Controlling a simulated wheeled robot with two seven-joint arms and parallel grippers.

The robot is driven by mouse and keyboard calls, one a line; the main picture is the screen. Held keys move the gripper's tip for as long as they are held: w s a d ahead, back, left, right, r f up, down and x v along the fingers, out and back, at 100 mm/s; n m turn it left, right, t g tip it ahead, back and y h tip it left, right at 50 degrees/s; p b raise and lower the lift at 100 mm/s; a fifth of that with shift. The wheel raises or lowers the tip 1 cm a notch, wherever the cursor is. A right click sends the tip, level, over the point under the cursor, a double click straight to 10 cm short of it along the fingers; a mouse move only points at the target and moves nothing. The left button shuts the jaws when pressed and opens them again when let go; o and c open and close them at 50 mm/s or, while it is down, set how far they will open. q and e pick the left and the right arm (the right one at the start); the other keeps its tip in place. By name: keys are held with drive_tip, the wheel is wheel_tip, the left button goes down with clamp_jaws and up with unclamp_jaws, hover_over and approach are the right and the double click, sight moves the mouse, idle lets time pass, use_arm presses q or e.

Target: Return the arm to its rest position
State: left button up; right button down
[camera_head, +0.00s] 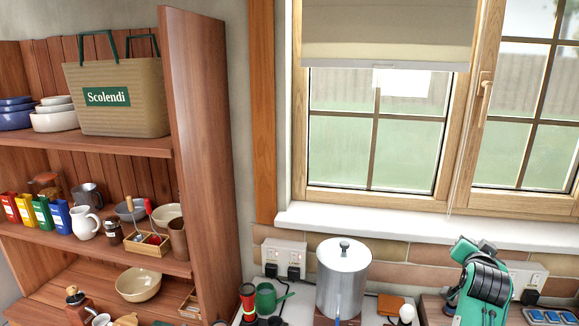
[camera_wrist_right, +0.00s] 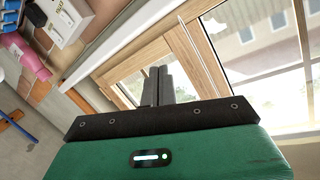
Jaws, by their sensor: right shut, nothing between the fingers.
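My right gripper (camera_wrist_right: 158,86) shows in the right wrist view with its two dark fingers together and nothing between them. Its green and black body fills the bottom of that view. The fingers point up toward the wooden window frame (camera_wrist_right: 190,45), touching nothing that I can see. In the head view, a green and black part of my right arm (camera_head: 482,285) rises at the lower right, in front of the tiled wall below the window sill. The fingers cannot be made out there. My left gripper is in neither view.
A metal pot (camera_head: 343,280) stands left of my right arm, with a white egg-like object (camera_head: 407,313) between them. A green mug (camera_head: 268,299) and wall sockets (camera_head: 284,258) are further left. A wooden shelf unit (camera_head: 205,130) stands at the left. The window sill (camera_head: 400,222) is clear.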

drive_tip(key=s+a+f+n+g+y, duration=0.2)
drive_tip(key=s+a+f+n+y, duration=0.15)
drive_tip(key=s+a+f, duration=0.5)
drive_tip(key=s+a+f+n+g+y, duration=0.2)
drive_tip(key=s+a+f+n+g, duration=0.3)
drive_tip(key=s+f, duration=0.55)
drive_tip(key=s+a+f+n+g+y, duration=0.1)
drive_tip(key=s+a+f, duration=0.25)
drive_tip(key=s, duration=0.35)
drive_tip(key=s+a+f+n+g+y, duration=0.1)
drive_tip(key=s+a+f+n, duration=0.2)
drive_tip(key=s, duration=0.4)
drive_tip(key=s+a+f+g+y, duration=0.1)
drive_tip(key=s+a+f, duration=0.2)
drive_tip(key=s+a, duration=0.3)
wheel_tip(320, 180, down, 31)
drive_tip(key=s+d+g, duration=0.1)
drive_tip(key=s+d+f, duration=0.2)
drive_tip(key=s+f, duration=0.7)
drive_tip(key=s+d+f+g, duration=0.1)
drive_tip(key=s+f, duration=0.9)
drive_tip(key=shift+s+d+f+g+h, duration=0.15)
drive_tip(key=shift+d+f+g+h, duration=0.05)
drive_tip(key=shift+d+g+h, duration=0.15)
